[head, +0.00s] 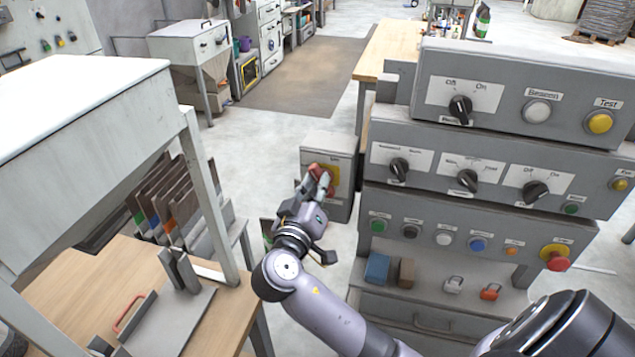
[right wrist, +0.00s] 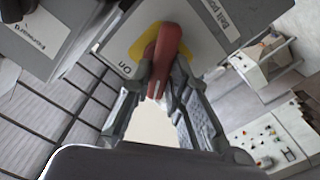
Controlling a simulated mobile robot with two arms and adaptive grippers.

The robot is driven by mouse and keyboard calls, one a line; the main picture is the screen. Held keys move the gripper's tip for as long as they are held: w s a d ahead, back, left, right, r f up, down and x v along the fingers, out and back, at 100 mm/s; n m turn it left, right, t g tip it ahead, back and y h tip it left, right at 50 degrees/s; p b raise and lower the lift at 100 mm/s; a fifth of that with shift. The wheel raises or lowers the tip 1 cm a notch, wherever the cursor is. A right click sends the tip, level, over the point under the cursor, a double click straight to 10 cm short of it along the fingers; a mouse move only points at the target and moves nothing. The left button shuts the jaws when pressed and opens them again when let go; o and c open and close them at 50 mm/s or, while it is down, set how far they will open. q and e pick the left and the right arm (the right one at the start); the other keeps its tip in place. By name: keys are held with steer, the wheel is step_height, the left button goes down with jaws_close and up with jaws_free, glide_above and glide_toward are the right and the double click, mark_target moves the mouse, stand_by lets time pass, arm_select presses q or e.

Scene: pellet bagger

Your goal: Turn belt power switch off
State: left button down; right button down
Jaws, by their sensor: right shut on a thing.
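The belt power switch is a red rotary handle (head: 319,172) on a yellow plate (head: 332,181), on the front of a grey box (head: 325,148) in the middle of the head view. My right gripper (head: 316,184) reaches it from the front. In the right wrist view the red handle (right wrist: 164,58) stands between the two fingertips (right wrist: 160,82), which are shut on it. The fingers hide part of the handle. My left gripper is not in view.
A stacked control panel (head: 490,165) with knobs and buttons stands close on the right. A wooden bench (head: 60,300) with a grey cabinet (head: 75,100) above it is on the left. Dark folders (head: 170,195) stand behind that bench. Open floor (head: 240,140) lies behind.

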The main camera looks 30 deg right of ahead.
steer(key=n+p, duration=0.3)
steer(key=n, duration=0.3)
steer(key=shift+w+a+n, duration=0.1)
steer(key=shift+n, duration=0.2)
steer(key=n+p, duration=0.1)
steer(key=n, duration=0.1)
steer(key=n+p, duration=0.1)
steer(key=n, duration=0.1)
steer(key=shift+f+n+p, duration=0.35)
steer(key=shift+n+p, duration=0.05)
steer(key=c, duration=1.5)
jaws_free()
steer(key=shift+w, duration=0.1)
